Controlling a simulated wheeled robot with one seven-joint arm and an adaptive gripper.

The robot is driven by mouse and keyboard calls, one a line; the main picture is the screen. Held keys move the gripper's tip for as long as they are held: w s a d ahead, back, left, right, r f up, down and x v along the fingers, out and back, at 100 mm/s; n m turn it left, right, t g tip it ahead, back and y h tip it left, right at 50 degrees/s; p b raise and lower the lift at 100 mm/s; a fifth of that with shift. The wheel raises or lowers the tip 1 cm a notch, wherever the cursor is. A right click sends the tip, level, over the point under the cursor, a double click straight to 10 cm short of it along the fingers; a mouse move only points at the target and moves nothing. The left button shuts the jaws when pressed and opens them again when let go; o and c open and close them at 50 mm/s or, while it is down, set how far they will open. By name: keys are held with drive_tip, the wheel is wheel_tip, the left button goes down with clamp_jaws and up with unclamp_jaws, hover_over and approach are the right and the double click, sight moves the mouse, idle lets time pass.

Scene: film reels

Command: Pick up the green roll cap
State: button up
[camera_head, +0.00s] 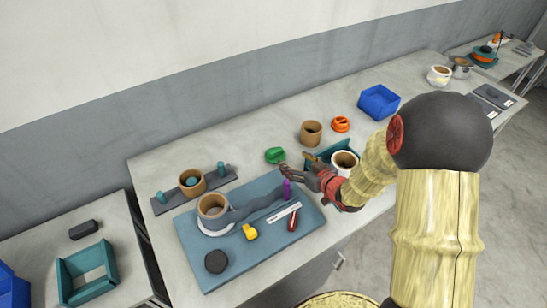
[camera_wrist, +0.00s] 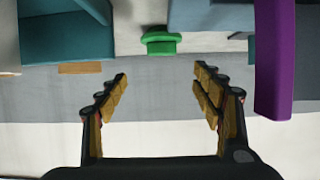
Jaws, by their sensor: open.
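The green roll cap (camera_head: 275,155) lies on the grey table behind the teal mat, just beyond my gripper in the head view. In the wrist view the green roll cap (camera_wrist: 161,42) shows at the top centre, ahead of the fingertips and apart from them. My gripper (camera_head: 287,168) is open and empty. In the wrist view its two fingers (camera_wrist: 158,80) are spread wide with nothing between them.
A purple piece (camera_head: 287,189) stands on the teal mat (camera_head: 196,262) close to my gripper; it also shows in the wrist view (camera_wrist: 274,60). A teal tray (camera_head: 349,148) and white cup (camera_head: 344,162) are to its right. A brown roll (camera_head: 311,133) stands behind.

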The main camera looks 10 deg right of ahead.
drive_tip(key=b, duration=0.2)
approach(276, 150)
drive_tip(key=x, duration=0.3)
drive_tip(key=shift+d+r, duration=0.1)
drive_tip(key=shift+d, duration=0.05)
drive_tip(key=b+x, duration=0.1)
drive_tip(key=x, duration=0.4)
drive_tip(key=c, duration=1.2)
drive_tip(key=shift+c, duration=0.3)
